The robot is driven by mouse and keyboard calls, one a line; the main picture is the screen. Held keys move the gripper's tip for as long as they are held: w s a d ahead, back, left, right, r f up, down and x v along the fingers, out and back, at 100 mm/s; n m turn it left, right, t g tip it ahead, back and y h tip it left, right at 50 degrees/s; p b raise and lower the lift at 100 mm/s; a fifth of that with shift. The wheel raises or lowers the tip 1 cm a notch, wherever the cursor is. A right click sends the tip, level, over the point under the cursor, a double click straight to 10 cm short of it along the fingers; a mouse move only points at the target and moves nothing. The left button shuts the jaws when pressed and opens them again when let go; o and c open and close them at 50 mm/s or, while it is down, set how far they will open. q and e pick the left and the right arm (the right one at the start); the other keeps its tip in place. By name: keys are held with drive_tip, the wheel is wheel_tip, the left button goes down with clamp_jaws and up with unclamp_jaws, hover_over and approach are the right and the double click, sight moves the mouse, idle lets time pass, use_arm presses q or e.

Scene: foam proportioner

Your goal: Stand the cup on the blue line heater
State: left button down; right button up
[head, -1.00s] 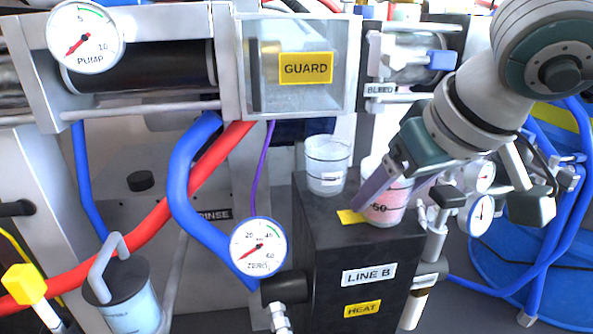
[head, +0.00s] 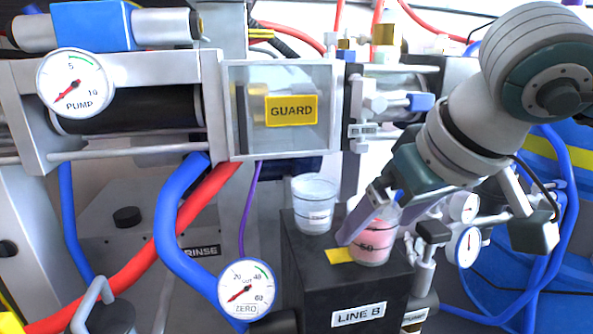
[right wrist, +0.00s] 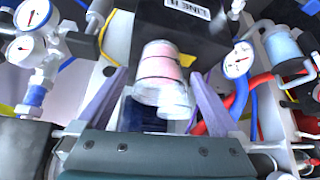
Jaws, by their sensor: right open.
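A clear cup with pink contents and a 50 mark (head: 371,248) stands upright on top of the black LINE B heater (head: 305,262). A second, clear cup (head: 314,205) stands just behind and left of it on the same heater. My right gripper (head: 385,213) is open, with one finger at the pink cup's left side and the other mostly hidden behind it. In the right wrist view the pink cup (right wrist: 160,67) lies between the two spread fingers (right wrist: 155,100), with gaps on both sides. No heater marked as blue can be made out. My left gripper is not in view.
A yellow tag (head: 340,256) lies on the heater top beside the pink cup. A dial gauge (head: 246,287) and thick blue (head: 172,225) and red hoses stand left of the heater. The GUARD box (head: 280,108) rises behind. Valves and gauges (head: 468,245) crowd the right side.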

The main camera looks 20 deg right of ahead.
drive_tip(key=p+v, duration=0.2)
drive_tip(key=v, duration=0.8)
